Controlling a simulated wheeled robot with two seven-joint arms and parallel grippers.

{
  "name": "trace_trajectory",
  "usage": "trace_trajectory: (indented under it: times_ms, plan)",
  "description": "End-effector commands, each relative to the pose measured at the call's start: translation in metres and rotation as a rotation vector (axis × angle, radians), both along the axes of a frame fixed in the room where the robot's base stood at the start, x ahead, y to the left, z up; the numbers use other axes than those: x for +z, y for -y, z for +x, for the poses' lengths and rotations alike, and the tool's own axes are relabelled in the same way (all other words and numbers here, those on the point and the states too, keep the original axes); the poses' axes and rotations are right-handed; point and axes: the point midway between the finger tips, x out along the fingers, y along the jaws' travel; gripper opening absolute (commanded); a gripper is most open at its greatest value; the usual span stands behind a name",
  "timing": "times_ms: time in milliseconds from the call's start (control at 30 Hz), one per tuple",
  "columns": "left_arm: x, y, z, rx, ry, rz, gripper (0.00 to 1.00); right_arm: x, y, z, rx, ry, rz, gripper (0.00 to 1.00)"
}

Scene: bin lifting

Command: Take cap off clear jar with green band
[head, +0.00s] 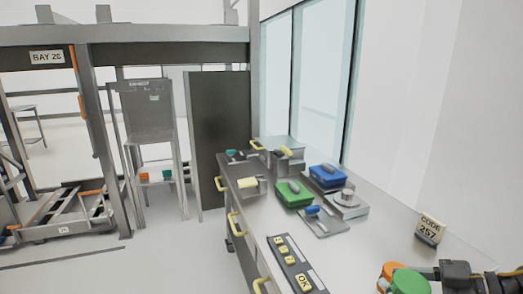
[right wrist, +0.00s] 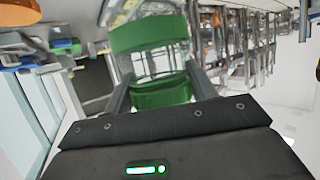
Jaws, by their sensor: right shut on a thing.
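A clear jar (right wrist: 158,63) shows in the right wrist view, with one wide green part (right wrist: 147,35) above its clear wall and another green part (right wrist: 163,93) below. I cannot tell surely which is the cap and which the band. My right gripper (right wrist: 161,90) is shut on the jar, its two dark fingers on either side of the lower green part. In the head view a round green top (head: 409,282) shows at the bottom edge, with my right gripper at its right; the rest is cut off. My left gripper is not in view.
An orange round thing (head: 393,268) is right behind the green top. A CODE 257 sign (head: 430,230) stands farther back on the bench (head: 375,235). Green (head: 293,193) and blue (head: 327,174) items and a button panel (head: 289,262) are at left. The bench middle is clear.

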Motion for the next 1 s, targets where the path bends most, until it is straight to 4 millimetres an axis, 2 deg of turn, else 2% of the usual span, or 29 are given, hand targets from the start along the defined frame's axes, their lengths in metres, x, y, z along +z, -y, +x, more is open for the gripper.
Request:
trace_trajectory:
  times_ms: [200, 467, 767, 1000]
  plan:
    - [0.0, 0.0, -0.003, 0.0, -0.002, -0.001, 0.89, -0.015, 0.017, -0.001, -0.029, -0.006, -0.004, 0.16]
    - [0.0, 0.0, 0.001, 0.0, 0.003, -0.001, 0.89, -0.034, 0.026, 0.008, -0.047, -0.004, 0.004, 0.16]
    - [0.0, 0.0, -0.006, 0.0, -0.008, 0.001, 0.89, -0.057, 0.022, 0.02, -0.052, 0.001, 0.009, 0.16]
    - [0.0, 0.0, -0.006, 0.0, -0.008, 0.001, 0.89, -0.086, 0.005, 0.029, -0.06, 0.002, 0.013, 0.16]
